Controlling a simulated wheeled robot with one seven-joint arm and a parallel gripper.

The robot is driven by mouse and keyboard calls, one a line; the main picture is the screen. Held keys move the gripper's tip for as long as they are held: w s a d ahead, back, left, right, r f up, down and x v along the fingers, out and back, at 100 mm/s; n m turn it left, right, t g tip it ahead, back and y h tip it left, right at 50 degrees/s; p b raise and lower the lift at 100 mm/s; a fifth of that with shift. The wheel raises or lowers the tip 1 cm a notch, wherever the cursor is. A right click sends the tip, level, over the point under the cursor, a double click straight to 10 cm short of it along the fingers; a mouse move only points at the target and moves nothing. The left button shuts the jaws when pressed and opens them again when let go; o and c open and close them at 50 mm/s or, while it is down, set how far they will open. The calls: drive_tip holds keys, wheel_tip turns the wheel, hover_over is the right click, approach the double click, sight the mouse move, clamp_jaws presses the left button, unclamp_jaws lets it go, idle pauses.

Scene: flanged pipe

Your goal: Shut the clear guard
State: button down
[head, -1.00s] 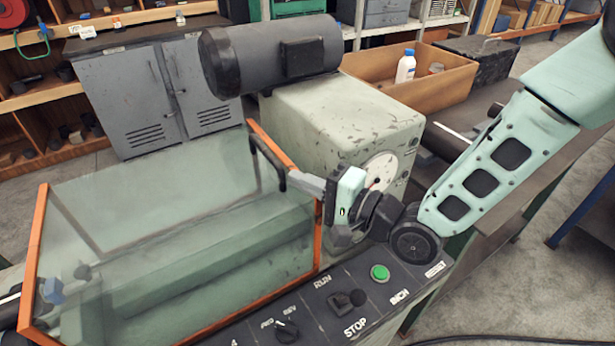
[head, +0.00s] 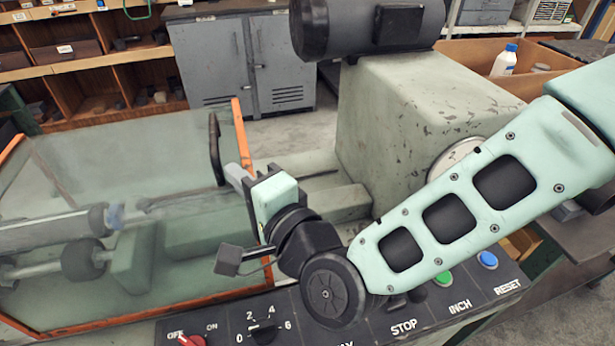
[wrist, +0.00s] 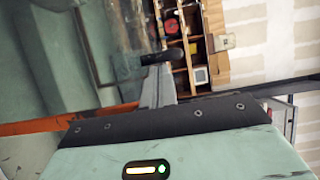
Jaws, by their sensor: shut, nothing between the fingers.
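The clear guard (head: 95,135) has orange edges and stands at left over the machine bed in the head view. A gap with bare bed lies between its right edge and the grey-green headstock (head: 400,110). The guard's black bar handle (head: 214,148) is upright near its right edge, and it also shows in the wrist view (wrist: 162,57). My gripper (head: 236,174) is shut and empty, its fingertips right beside the handle. I cannot tell whether they touch it. In the wrist view the grey fingers (wrist: 158,88) point at the handle.
A control panel (head: 440,310) with buttons and knobs runs along the front, below my wrist. Shafts and rollers (head: 55,232) show through the guard. A dark motor (head: 370,25) sits above the headstock. A grey cabinet (head: 245,65) and shelves stand behind.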

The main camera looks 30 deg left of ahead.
sight(87, 220)
drive_tip(key=s+a+b, duration=0.2)
drive_tip(key=s+a, duration=0.2)
drive_tip(key=s, duration=0.1)
drive_tip(key=s+a+b, duration=0.2)
drive_tip(key=s+a, duration=0.3)
drive_tip(key=s+a+b, duration=0.2)
drive_tip(key=s+a, duration=0.2)
drive_tip(key=s, duration=0.2)
drive_tip(key=shift+a, duration=0.4)
drive_tip(key=shift+s+a, duration=0.15)
drive_tip(key=shift+s, duration=0.15)
drive_tip(key=shift+s, duration=0.1)
